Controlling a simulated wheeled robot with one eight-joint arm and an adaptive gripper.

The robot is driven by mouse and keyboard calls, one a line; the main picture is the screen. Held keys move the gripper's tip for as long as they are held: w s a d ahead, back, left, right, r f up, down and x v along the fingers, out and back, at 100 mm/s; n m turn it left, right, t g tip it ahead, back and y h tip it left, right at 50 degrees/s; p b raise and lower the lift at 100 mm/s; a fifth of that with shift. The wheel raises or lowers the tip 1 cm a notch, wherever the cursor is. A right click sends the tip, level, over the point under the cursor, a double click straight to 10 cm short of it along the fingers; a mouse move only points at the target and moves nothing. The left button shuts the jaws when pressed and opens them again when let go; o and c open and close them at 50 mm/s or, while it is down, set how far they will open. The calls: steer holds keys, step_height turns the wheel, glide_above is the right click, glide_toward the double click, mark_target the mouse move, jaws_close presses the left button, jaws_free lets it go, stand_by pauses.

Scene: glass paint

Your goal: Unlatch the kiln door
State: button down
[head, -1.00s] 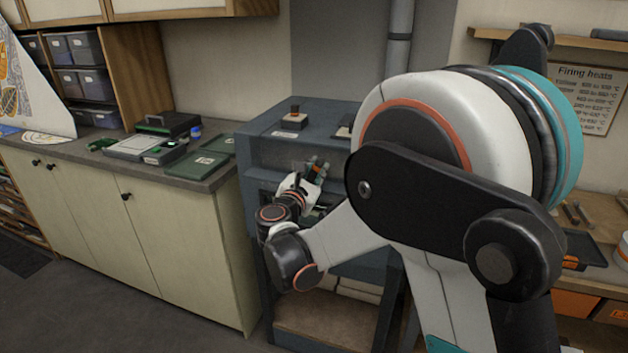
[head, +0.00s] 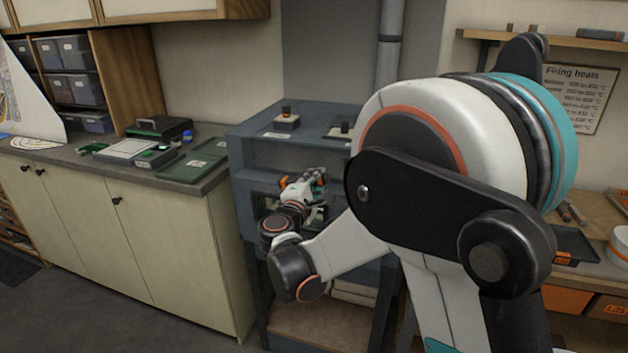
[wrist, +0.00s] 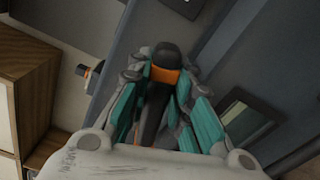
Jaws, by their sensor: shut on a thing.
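The blue-grey kiln (head: 262,153) stands in the middle of the head view, with a dark front partly hidden by my arm. My gripper (head: 318,180) is at the kiln's front. In the wrist view, my gripper (wrist: 160,82) has its teal-padded fingers closed around a black handle with an orange band (wrist: 166,76). The handle's black end sticks out past the fingertips. I take it to be the door latch handle; its pivot is hidden. I cannot tell if the door is ajar.
A counter (head: 100,160) with green cases (head: 195,160) and a white-topped device (head: 127,149) stands left of the kiln. Small dark blocks (head: 287,121) sit on the kiln top. A workbench with a dark tray (head: 575,246) is at the right. My arm hides the kiln's right side.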

steer(key=shift+d+f+m, duration=0.1)
steer(key=shift+f+m, duration=0.2)
steer(key=shift+m, duration=0.5)
steer(key=c, duration=1.4)
jaws_free()
steer(key=shift+c, duration=0.2)
steer(key=v, duration=1.2)
